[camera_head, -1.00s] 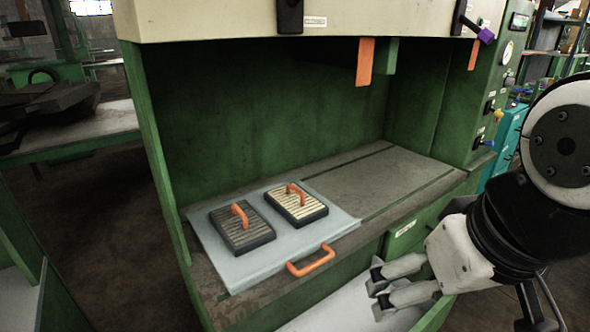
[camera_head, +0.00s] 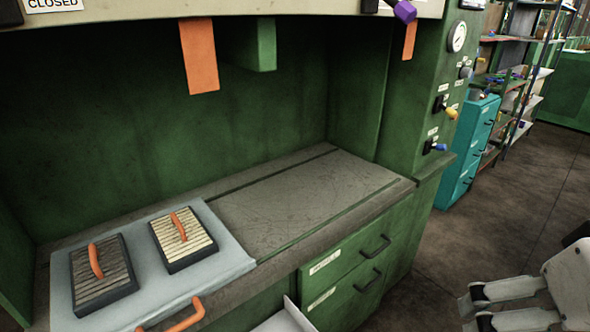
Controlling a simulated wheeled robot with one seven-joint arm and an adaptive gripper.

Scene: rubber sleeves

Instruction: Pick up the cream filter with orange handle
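The cream filter (camera_head: 197,246) has a ribbed cream top, a dark frame and an orange handle (camera_head: 179,226). It lies flat on the right part of a pale grey tray (camera_head: 228,266). A darker grey-brown ribbed filter (camera_head: 118,283), also with an orange handle, lies to its left on the same tray. My gripper (camera_head: 466,317) is at the lower right corner, well to the right of the filters and apart from them. Its two pale fingers are spread with a gap between them and nothing in it.
The tray has an orange front handle (camera_head: 178,317) and sits on a green cabinet's worktop (camera_head: 310,193), which is bare to the right. Green drawers (camera_head: 345,262) lie below. Orange flaps (camera_head: 199,58) hang above. A white panel (camera_head: 284,318) juts up at the bottom.

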